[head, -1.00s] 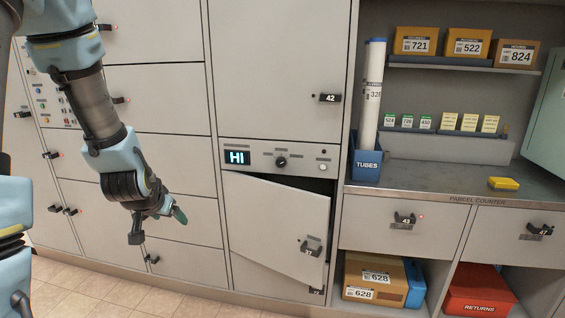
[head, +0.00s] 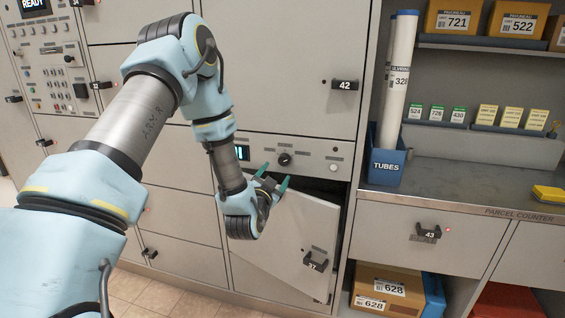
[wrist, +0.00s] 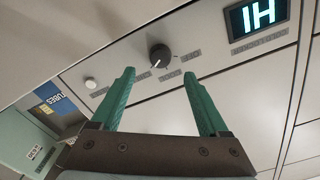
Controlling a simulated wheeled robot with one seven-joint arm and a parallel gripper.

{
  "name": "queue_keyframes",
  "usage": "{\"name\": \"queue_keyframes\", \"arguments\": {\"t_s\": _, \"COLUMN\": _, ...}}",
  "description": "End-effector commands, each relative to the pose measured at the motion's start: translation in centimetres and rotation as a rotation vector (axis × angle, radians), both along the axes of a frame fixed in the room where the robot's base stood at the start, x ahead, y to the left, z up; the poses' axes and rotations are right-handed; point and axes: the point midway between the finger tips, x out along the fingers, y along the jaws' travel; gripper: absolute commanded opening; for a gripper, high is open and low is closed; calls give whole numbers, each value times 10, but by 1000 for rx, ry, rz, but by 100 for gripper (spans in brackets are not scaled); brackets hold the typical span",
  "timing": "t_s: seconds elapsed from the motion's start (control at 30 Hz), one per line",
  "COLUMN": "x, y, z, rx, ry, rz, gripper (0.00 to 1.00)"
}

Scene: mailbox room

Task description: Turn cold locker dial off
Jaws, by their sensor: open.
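The cold locker dial (head: 284,159) is a small round black knob with a white pointer mark, on the panel above a locker door that stands ajar. It also shows in the wrist view (wrist: 160,56), just beyond my fingertips. The display (wrist: 258,17) beside it reads HI, seen upside down in the wrist view; in the head view my arm partly hides it. My gripper (head: 274,174) has green fingers, open and empty, just below and left of the dial. In the wrist view the two fingers (wrist: 158,82) stand apart, with the dial between and past their tips, not touched.
The ajar door (head: 290,235) with handle 37 sticks out below the panel. A white round button (head: 333,167) is right of the dial. The blue tubes bin (head: 386,165) and parcel counter (head: 470,190) stand to the right. Locker door 42 (head: 285,70) is shut above.

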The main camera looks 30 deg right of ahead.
Motion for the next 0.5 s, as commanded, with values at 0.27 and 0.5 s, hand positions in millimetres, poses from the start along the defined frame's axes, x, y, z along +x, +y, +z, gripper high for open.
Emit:
{"name": "queue_keyframes", "arguments": {"t_s": 0.27, "x": 38, "y": -34, "z": 2, "rx": -1, "ry": 2, "rz": 1, "gripper": 78}}
{"name": "queue_keyframes", "arguments": {"t_s": 0.5, "x": 53, "y": -49, "z": 1, "rx": 0, "ry": 2, "rz": 1, "gripper": 78}}
